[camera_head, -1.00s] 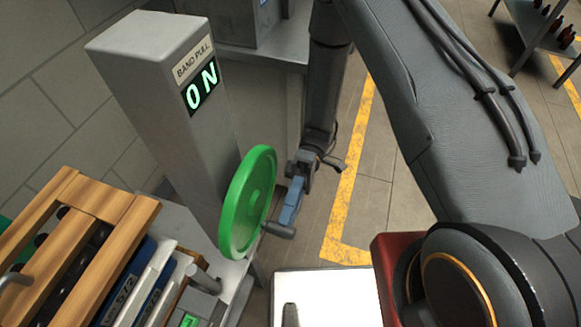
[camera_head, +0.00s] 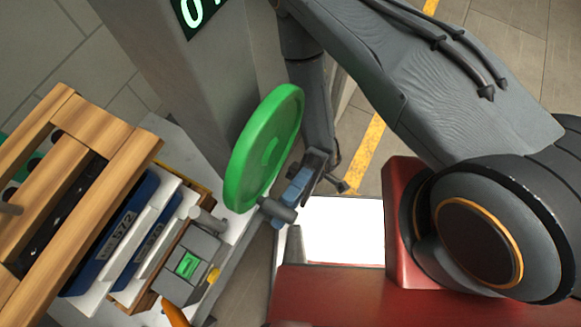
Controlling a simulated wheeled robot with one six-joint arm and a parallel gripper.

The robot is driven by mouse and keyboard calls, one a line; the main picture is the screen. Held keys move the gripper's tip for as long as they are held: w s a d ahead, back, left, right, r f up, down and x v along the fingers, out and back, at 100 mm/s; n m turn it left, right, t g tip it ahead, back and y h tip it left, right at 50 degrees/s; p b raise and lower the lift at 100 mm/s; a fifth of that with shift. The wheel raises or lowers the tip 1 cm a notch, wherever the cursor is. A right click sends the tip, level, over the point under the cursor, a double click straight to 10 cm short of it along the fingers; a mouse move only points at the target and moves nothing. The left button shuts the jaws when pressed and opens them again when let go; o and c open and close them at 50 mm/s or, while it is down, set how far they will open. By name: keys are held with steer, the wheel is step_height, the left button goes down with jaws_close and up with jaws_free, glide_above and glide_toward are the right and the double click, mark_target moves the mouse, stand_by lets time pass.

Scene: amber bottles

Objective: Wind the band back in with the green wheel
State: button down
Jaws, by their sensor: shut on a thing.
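The green wheel (camera_head: 262,147) is mounted on the side of a grey post (camera_head: 172,70). A dark grey crank handle (camera_head: 277,209) sticks out from the wheel's lower edge. My gripper (camera_head: 290,202) is at this handle, its blue fingers shut on it. Part of the grip is hidden behind the handle and the wheel. The band cannot be seen.
Left of the wheel, a wooden crate (camera_head: 75,180), blue-and-white boxes (camera_head: 125,235) and a grey device with a green screen (camera_head: 188,264) crowd a bench. A yellow floor line (camera_head: 366,155) runs beyond my arm. Open floor lies at the upper right.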

steer(key=shift+s+a+f, duration=0.2)
steer(key=shift+s+f, duration=0.05)
steer(key=shift+s, duration=0.2)
steer(key=c, duration=1.6)
jaws_free()
steer(key=shift+s, duration=0.1)
steer(key=shift+o, duration=0.2)
steer(key=shift+r, duration=0.1)
steer(key=b+v, duration=0.2)
steer(key=v, duration=0.6)
steer(key=shift+r, duration=0.1)
